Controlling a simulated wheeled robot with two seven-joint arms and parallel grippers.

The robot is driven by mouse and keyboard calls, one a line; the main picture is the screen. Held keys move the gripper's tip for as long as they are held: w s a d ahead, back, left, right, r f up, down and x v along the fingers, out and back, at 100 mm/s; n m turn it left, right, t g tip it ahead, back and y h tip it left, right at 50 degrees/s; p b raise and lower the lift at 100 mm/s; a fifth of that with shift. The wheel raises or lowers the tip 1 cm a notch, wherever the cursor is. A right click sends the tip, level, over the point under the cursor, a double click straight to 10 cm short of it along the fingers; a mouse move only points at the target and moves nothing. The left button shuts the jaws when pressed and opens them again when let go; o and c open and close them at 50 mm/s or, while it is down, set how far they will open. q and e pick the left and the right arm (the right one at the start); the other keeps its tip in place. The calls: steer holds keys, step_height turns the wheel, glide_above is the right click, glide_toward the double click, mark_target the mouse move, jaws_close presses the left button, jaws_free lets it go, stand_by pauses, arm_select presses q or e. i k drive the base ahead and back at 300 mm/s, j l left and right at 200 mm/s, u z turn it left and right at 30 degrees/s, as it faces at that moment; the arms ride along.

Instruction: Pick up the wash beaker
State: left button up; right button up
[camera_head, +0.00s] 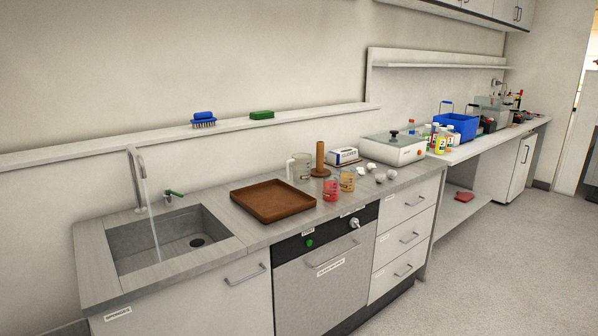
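Several glass vessels stand upright on the counter right of the sink. One is a clear, seemingly empty jug with a handle (301,168). In front of it are a small beaker with red contents (331,189) and a small beaker with orange contents (347,180). I cannot tell which of these is the wash beaker, as no readable label shows. Neither of my grippers is in view.
A brown tray (273,201) lies empty left of the beakers. A sink (172,238) has water running from its tap (140,178). A wooden post (320,160), a white box (344,156) and a white device (393,148) stand behind. Small white pieces (380,178) lie to the right.

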mark_target(346, 173)
steer(key=i+l+u, duration=0.35)
steer(key=i+l, duration=0.2)
steer(key=i+l+u, duration=0.2)
steer(key=l, duration=0.2)
steer(key=i+l+u, duration=0.15)
steer(key=i+l, duration=0.15)
steer(key=i+l+u, duration=0.2)
steer(key=l, duration=0.3)
steer(key=i+l+u, duration=0.2)
steer(key=l, duration=0.25)
